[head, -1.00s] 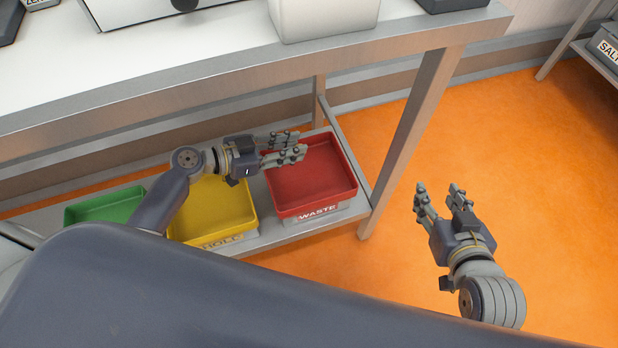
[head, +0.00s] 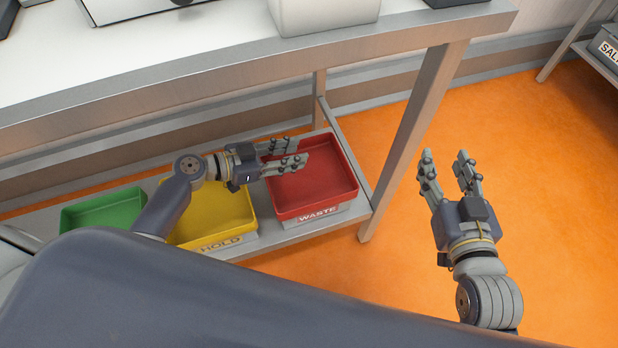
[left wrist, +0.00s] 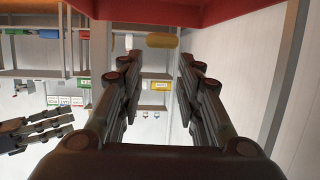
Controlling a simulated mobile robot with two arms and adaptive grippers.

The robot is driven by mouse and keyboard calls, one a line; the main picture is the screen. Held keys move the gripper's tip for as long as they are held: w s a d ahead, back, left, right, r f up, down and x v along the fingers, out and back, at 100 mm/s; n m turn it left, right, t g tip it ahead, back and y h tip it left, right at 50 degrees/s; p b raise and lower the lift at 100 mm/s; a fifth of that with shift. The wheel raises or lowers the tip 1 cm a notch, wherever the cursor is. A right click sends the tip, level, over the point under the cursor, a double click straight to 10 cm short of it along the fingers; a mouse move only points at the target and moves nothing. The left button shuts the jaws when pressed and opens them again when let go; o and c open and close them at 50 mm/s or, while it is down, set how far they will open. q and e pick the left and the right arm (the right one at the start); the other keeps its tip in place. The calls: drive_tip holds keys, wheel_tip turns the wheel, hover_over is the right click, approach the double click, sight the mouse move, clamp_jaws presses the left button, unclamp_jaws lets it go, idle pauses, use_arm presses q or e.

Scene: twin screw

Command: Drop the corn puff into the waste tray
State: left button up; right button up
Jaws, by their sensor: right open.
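The red waste tray (head: 325,200) stands at the right end of the low shelf; no puff shows in its visible part. My left gripper (head: 302,152) reaches in from the left over the tray, fingers apart. In the left wrist view its fingers (left wrist: 155,65) are also spread, and the tray's red wall (left wrist: 160,12) shows at the top. A tan, rounded piece (left wrist: 162,40) shows between the fingertips, touching neither; I cannot tell whether it is the corn puff or something farther back. My right gripper (head: 445,160) is open and empty over the orange floor.
The yellow hold tray (head: 235,205) and the green tray (head: 100,210) stand left of the waste tray on the low shelf. The tabletop (head: 180,65) spans above, with a table leg (head: 410,145) right of the waste tray.

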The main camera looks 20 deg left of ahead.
use_arm(q)
drive_tip(key=shift+o, duration=0.4)
drive_tip(key=v, duration=1.2)
